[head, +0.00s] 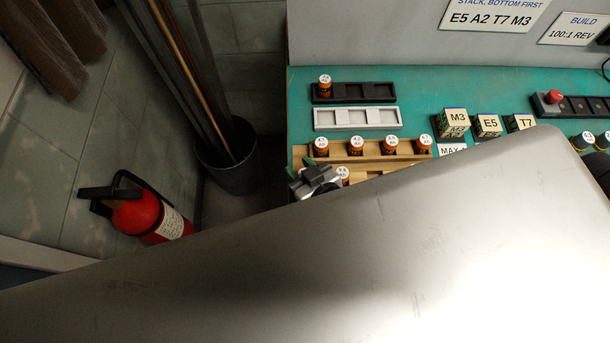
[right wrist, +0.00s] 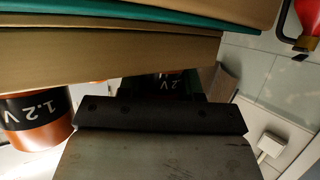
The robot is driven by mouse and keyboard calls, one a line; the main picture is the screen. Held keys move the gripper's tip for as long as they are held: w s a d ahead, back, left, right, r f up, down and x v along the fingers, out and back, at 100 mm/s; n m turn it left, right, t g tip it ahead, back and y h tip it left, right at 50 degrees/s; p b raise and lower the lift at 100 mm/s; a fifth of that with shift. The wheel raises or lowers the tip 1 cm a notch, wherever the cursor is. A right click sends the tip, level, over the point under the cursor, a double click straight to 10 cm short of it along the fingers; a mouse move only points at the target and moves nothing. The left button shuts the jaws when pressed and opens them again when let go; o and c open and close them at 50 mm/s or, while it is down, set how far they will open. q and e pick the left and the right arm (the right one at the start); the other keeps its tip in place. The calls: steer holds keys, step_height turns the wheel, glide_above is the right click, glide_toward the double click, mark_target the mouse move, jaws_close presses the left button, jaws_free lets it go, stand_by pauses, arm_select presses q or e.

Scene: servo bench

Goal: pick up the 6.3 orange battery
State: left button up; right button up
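Several orange batteries with white tops stand in a wooden rack (head: 375,158) in the head view, among them a back-row battery (head: 321,147). The small figures on their tops are too blurred for me to tell which is 6.3. My right gripper (head: 312,178) is at the rack's left end, beside a front battery (head: 342,173). In the right wrist view a dark battery label (right wrist: 167,85) reading "V" shows between the fingers of my right gripper (right wrist: 165,88). I cannot tell whether they press on it. Another battery (right wrist: 36,120) marked 1.2 V is at the left. My left gripper is not in view.
Behind the rack are a white tray (head: 357,128) and a black tray (head: 365,100) with one orange battery (head: 325,86) in it. Lettered blocks (head: 488,127) stand to the right. A bin (head: 232,165) and a fire extinguisher (head: 140,215) are on the floor at left.

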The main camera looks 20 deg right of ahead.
steer(key=c, duration=0.4)
steer(key=shift+o, duration=0.2)
